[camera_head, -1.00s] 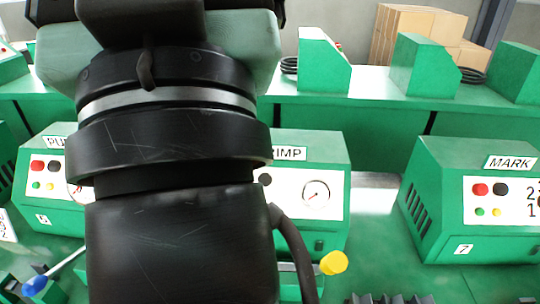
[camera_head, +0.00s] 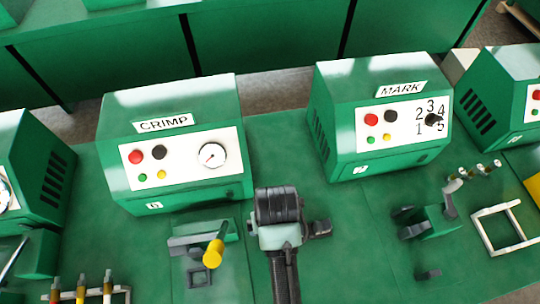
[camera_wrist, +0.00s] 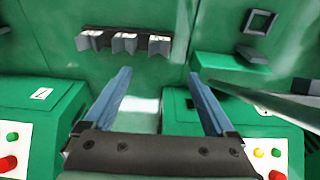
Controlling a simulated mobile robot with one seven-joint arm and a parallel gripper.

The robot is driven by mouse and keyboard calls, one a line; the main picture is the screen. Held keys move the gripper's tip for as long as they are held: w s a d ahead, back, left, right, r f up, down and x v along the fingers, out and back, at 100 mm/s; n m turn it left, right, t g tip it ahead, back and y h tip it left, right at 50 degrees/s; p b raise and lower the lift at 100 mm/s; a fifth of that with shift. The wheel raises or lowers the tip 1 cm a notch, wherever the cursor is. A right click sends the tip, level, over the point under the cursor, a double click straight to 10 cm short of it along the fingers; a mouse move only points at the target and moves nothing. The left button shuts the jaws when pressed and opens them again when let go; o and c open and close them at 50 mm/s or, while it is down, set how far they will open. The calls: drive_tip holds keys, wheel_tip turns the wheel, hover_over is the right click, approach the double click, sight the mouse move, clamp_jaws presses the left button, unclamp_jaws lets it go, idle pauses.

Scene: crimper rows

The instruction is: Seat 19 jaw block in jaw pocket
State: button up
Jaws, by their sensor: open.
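The labels are too small to read, so I cannot tell which is 19. A small dark square frame (camera_wrist: 257,22), likely the jaw pocket, lies at upper right. It also shows in the head view (camera_head: 199,278), in front of the CRIMP machine (camera_head: 175,140). My gripper (camera_wrist: 159,74) is open and empty, above the bench between the machines, apart from the blocks. In the head view my arm covers the place of the block row, and my fingers are hidden.
A lever with a yellow handle (camera_head: 214,252) stands close to the square frame. The MARK machine (camera_head: 380,115) is at right. A green fixture with a lever (camera_head: 437,222) and a pale square frame (camera_head: 503,228) stand before it. Upright coloured sticks (camera_head: 82,290) are at lower left.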

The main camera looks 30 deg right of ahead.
drive_tip(key=f, duration=0.4)
drive_tip(key=w+f, duration=0.1)
drive_tip(key=f, duration=0.3)
drive_tip(key=f+p, duration=0.1)
drive_tip(key=f, duration=0.3)
drive_tip(key=shift+w+d+f, duration=0.2)
drive_tip(key=shift+d+f, duration=0.05)
drive_tip(key=shift+d, duration=0.05)
clamp_jaws()
drive_tip(key=shift+r, duration=0.1)
